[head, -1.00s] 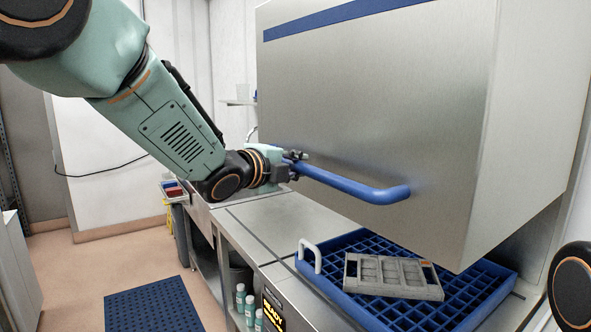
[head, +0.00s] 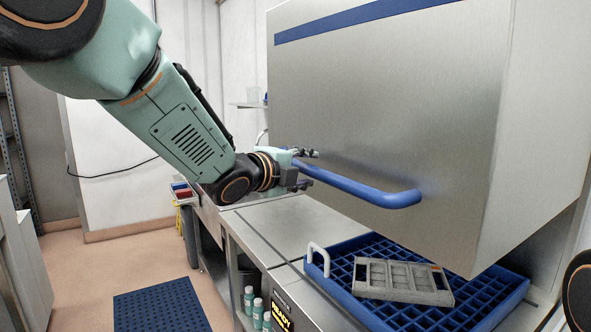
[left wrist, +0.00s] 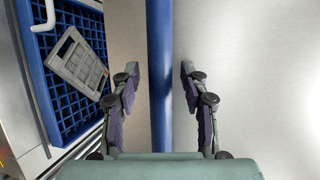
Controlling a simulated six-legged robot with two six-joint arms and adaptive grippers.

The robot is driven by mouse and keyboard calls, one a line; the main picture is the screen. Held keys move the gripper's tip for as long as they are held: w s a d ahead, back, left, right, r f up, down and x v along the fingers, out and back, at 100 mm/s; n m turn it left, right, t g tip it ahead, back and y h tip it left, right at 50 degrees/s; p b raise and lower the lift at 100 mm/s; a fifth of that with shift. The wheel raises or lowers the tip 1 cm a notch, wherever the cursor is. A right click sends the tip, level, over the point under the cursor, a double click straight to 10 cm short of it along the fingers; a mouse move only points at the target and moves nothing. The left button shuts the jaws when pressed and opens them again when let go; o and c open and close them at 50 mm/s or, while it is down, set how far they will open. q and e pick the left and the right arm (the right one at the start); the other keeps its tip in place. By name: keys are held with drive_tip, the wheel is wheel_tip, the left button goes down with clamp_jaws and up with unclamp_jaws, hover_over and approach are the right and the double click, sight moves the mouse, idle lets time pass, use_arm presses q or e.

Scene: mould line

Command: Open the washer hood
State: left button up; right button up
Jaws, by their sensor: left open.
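The washer hood (head: 400,95) is a large brushed-steel box with a blue stripe near its top. It stands raised, with its lower edge above the blue rack on the counter. Its blue bar handle (head: 365,190) runs across the lower front. My left gripper (head: 312,168) is at the handle's left end, with its fingers apart. In the left wrist view the handle (left wrist: 160,75) passes between the open fingers (left wrist: 160,92), with a gap on each side. My right gripper is not in view; only a dark arm joint shows at the right edge.
A blue rack (head: 345,290) with a white handle (head: 318,258) sits under the hood, holding a grey mould tray (head: 402,280). Several green-blue bottles (head: 257,308) stand below the counter (head: 262,232). A blue mat (head: 160,308) lies on the floor.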

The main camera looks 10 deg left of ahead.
use_arm(q)
drive_tip(key=v, duration=1.1)
drive_tip(key=shift+s+a, duration=0.15)
drive_tip(key=shift+s, duration=0.2)
drive_tip(key=shift+r, duration=0.15)
